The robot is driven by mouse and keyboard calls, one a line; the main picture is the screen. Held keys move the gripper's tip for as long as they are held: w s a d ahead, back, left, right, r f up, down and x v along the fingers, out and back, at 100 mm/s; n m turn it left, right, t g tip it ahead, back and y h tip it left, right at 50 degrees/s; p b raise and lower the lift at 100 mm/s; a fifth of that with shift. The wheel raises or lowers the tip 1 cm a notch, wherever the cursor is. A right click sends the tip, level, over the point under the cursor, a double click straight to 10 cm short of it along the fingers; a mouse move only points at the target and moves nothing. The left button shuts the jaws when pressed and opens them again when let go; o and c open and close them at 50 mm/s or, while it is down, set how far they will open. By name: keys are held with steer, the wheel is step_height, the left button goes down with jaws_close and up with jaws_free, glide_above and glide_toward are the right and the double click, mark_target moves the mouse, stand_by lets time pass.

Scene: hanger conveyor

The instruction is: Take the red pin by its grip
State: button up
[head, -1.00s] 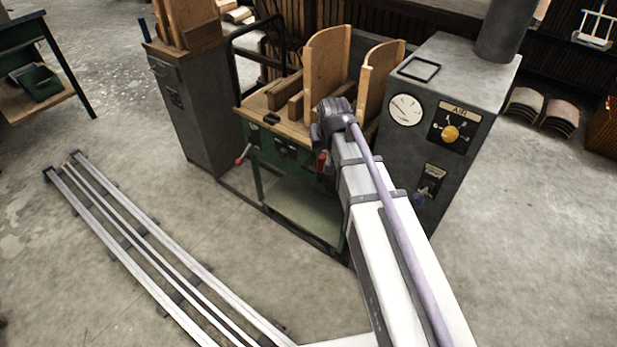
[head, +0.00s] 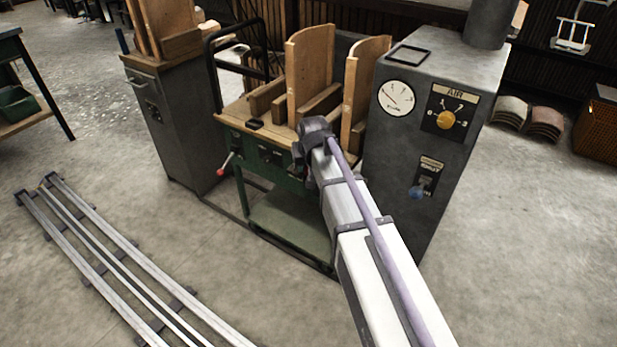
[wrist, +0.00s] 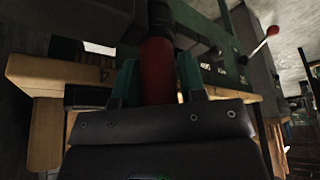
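The red pin's grip (wrist: 157,72) is a dark red cylinder in the upper middle of the wrist view. Its upper end goes into a dark fitting. My gripper (wrist: 157,80) has green fingers, one on each side of the grip. The fingers look open, with a narrow gap at the right; contact at the left is hard to judge. In the head view my gripper is hidden behind my arm, at the front of the green machine (head: 262,155). The pin is hidden there too.
A lever with a red knob (head: 222,171) sticks out left of my arm. Upright wooden boards (head: 306,75) stand on the machine. A grey air cabinet (head: 420,170) is close on the right, a grey cabinet (head: 172,120) on the left. Floor rails (head: 105,260) lie at lower left.

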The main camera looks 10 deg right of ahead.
steer(key=c, duration=0.5)
step_height(320, 180, up, 10)
steer(key=p, duration=1)
steer(key=shift+r+p, duration=0.15)
steer(key=shift+p, duration=0.25)
steer(key=shift+c, duration=0.2)
